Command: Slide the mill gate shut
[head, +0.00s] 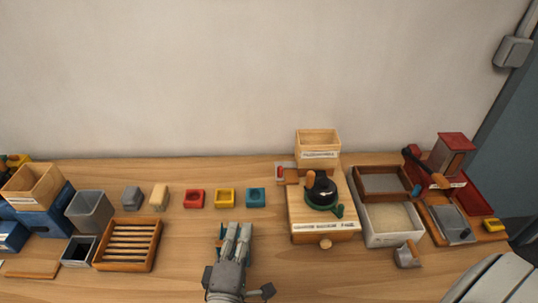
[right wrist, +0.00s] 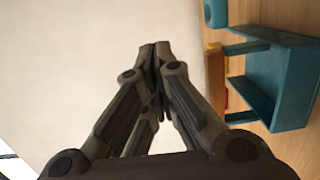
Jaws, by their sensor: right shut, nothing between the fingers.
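The wooden mill (head: 323,226) stands right of the table's middle, with a pale wooden hopper box (head: 318,150) at its back and a black round part with a wooden-knobbed crank (head: 320,188) on top. A small wooden slide piece with a red and white end (head: 282,172) sticks out at its back left; I cannot tell for sure whether it is the gate or how far it is open. My right gripper (head: 238,228) is shut and empty, in front of the coloured blocks and left of the mill. Its fingertips meet in the right wrist view (right wrist: 155,48). My left gripper is not in view.
Red (head: 194,199), yellow (head: 225,198) and blue (head: 256,198) blocks stand behind the gripper. A slatted wooden rack (head: 128,245) lies left. A white tray (head: 392,226) and red grinder (head: 450,155) are right of the mill. A teal piece (right wrist: 265,85) fills the wrist view's right.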

